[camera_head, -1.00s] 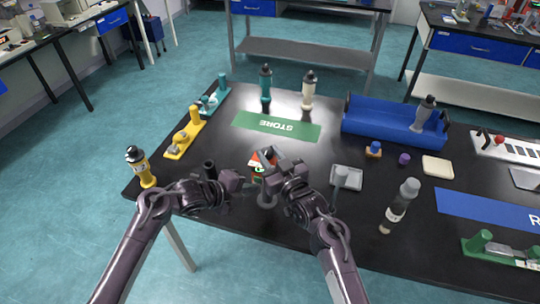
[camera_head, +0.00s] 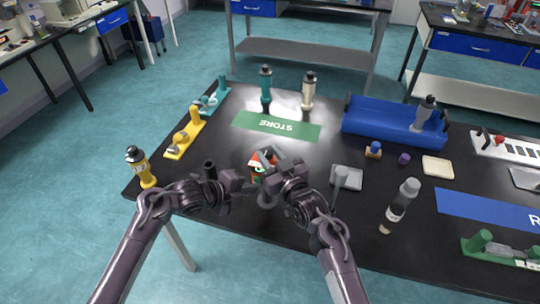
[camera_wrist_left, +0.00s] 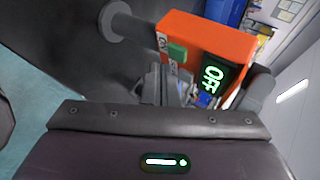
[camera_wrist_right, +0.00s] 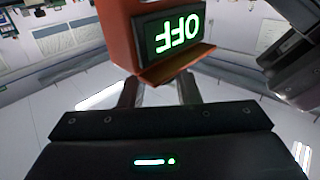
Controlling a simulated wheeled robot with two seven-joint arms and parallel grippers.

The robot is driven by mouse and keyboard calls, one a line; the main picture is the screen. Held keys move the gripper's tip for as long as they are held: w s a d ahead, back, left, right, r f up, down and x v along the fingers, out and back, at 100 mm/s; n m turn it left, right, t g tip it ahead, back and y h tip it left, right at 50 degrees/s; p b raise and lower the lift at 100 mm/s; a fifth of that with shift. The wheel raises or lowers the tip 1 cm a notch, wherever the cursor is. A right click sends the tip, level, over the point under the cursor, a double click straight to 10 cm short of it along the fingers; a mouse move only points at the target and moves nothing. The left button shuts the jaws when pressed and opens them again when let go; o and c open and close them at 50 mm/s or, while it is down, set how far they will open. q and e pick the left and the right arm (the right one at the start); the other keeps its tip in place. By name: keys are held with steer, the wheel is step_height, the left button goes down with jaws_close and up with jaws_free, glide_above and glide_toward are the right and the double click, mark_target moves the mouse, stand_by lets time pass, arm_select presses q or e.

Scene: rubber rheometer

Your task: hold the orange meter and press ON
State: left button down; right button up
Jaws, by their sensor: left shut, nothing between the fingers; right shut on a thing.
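The orange meter (camera_head: 258,161) is held up above the near part of the black table, between my two grippers. My right gripper (camera_head: 272,160) is shut on it. In the right wrist view the meter (camera_wrist_right: 120,38) stands at the fingers, its dark display (camera_wrist_right: 172,33) reading OFF in green. The left wrist view shows the meter (camera_wrist_left: 215,35) with a green button (camera_wrist_left: 178,52) beside an ON label (camera_wrist_left: 163,42). My left gripper (camera_head: 250,187) is shut and empty. Its fingertips (camera_wrist_left: 172,82) are close to the button side; I cannot tell whether they touch.
A blue bin (camera_head: 385,123) and green STORE mat (camera_head: 275,126) lie farther back.

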stand_by(0.4)
arm_select(q)
steer(key=shift+w+d, duration=0.15)
steer(key=shift+w, duration=0.25)
steer(key=shift+w+d, duration=0.1)
steer(key=shift+w, duration=0.15)
stand_by(0.4)
steer(key=shift+s, duration=0.1)
steer(key=shift+s+a, duration=0.25)
steer(key=shift+s, duration=0.35)
steer(key=s, duration=0.2)
steer(key=s+a, duration=0.1)
steer(key=s, duration=0.2)
steer(key=shift+s+a, duration=0.35)
steer(key=shift+a, duration=0.05)
